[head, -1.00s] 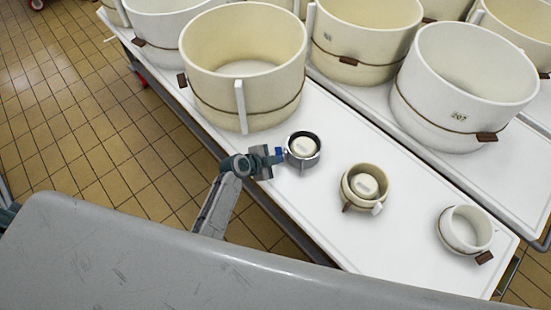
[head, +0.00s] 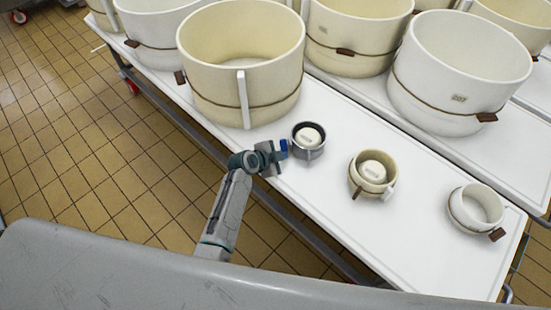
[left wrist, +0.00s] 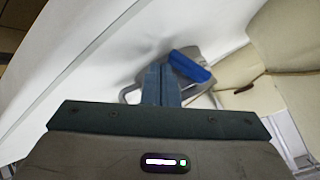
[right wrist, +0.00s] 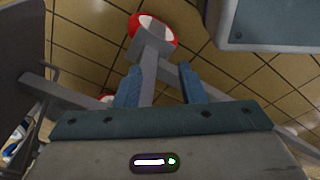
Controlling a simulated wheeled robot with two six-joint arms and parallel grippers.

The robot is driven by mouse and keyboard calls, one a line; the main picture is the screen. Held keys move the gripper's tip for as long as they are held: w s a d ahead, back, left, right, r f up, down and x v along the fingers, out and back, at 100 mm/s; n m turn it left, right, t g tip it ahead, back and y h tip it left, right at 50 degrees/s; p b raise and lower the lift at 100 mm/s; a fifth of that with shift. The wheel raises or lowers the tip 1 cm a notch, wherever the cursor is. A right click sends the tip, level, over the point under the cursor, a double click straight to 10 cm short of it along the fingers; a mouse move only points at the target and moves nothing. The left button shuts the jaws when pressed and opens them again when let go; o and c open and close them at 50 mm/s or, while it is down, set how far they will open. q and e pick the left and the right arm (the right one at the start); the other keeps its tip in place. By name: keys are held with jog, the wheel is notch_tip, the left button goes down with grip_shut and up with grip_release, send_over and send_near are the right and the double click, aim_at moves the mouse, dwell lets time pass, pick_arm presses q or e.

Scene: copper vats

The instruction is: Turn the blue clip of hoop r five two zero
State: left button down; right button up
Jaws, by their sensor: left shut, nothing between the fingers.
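The small grey metal hoop (head: 309,153) stands on the white table, around a pale disc (head: 308,137) whose marking is too small to read. Its blue clip (head: 284,146) is on the hoop's left side, and it shows tilted in the left wrist view (left wrist: 190,66). My left gripper (head: 275,155) is shut and empty, just left of the hoop by the clip. In the left wrist view its fingertips (left wrist: 161,72) are close beside the clip; I cannot tell whether they touch it. My right gripper (right wrist: 160,82) is open and empty over the tiled floor.
A cream hoop (head: 360,184) around another disc and a white hoop (head: 462,216) stand to the right on the table (head: 420,245). Large vats (head: 215,95) line the back. The table's near edge runs below my left arm.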

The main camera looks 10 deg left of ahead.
jog(key=shift+w+a+r, duration=0.1)
jog(key=shift+w+r, duration=0.05)
jog(key=shift+r, duration=0.4)
jog(key=shift+w+r, duration=0.15)
jog(key=shift+r, duration=0.35)
